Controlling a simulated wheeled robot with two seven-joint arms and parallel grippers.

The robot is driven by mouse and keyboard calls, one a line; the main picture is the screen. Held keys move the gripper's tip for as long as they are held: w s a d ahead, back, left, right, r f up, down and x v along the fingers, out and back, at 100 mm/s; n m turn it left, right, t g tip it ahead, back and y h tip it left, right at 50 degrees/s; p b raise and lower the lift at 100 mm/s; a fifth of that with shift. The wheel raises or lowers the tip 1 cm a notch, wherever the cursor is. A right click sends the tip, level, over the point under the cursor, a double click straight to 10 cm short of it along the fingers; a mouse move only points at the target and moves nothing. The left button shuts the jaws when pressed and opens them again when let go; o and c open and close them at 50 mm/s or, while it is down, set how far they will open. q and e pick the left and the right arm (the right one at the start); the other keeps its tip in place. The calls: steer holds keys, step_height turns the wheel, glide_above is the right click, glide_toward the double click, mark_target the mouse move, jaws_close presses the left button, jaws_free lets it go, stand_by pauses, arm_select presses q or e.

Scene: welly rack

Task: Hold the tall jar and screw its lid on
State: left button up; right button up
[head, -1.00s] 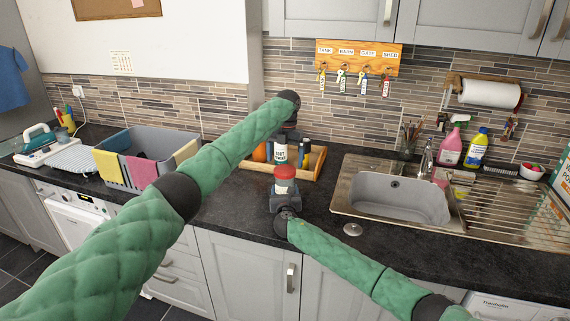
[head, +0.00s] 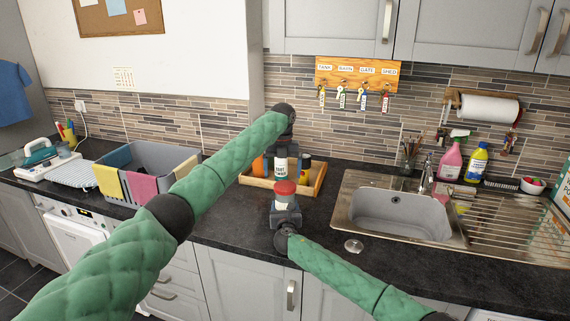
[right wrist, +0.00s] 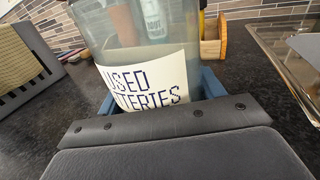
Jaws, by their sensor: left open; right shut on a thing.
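The tall jar (head: 284,203) stands upright on the dark worktop in the head view, with its red lid (head: 285,187) on top. In the right wrist view the jar (right wrist: 145,75) is see-through, with a white "USED BATTERIES" label. My right gripper (head: 287,217) is shut around the lower jar from the front; its blue fingers show either side in the wrist view. My left gripper (head: 288,143) is open, above and behind the lid and apart from it, partly hidden by its own wrist. How tight the lid sits cannot be seen.
A wooden tray (head: 312,187) with several bottles, one white-labelled (head: 280,168), stands just behind the jar. A grey basin (head: 145,158) with cloths is at left. The sink (head: 400,217) and a silver disc (head: 353,246) are at right.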

arm_select(q)
steer(key=n, duration=0.4)
steer(key=r+n, duration=0.1)
steer(key=n, duration=0.1)
steer(key=shift+n, duration=0.4)
steer(key=n, duration=0.4)
steer(key=shift+r, duration=0.15)
steer(key=n, duration=0.4)
steer(key=shift+d+r+t, duration=0.15)
steer(key=shift+r+t, duration=0.1)
steer(key=shift+t, duration=0.05)
steer(key=n, duration=0.6)
steer(key=shift+d+r+n, duration=0.1)
steer(key=shift+r+n, duration=0.2)
steer(key=n, duration=0.6)
steer(key=shift+d+r+n, duration=0.1)
steer(key=shift+r+n, duration=0.1)
steer(key=shift+n, duration=0.2)
steer(key=n, duration=1.8)
